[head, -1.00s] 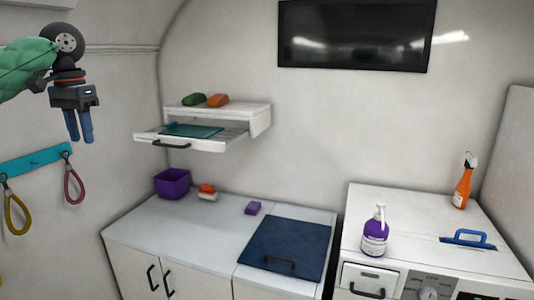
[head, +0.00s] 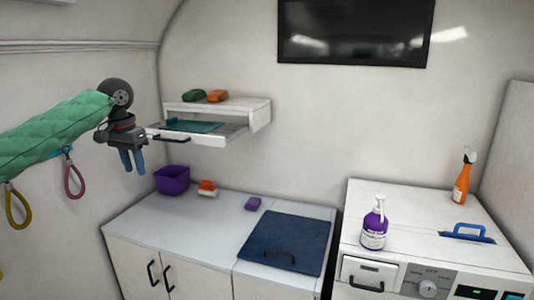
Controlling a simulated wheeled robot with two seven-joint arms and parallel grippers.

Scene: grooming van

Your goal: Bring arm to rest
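My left arm, in a green quilted sleeve, comes in from the left in the head view. My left gripper (head: 133,162) hangs with its blue fingers pointing down, in front of the left wall and just left of the shelf unit. A narrow gap shows between the fingers, and nothing is held in them. In the picture its fingertips are just above and left of the purple bin (head: 172,180). My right gripper is not in view.
The shelf (head: 240,106) has a pulled-out tray (head: 208,141) near my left gripper. Leash loops (head: 74,181) hang on the left wall. The counter (head: 150,216) holds an orange-and-white brush (head: 207,188) and purple block (head: 253,204). A purple pump bottle (head: 374,228) and orange spray bottle (head: 463,178) stand right.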

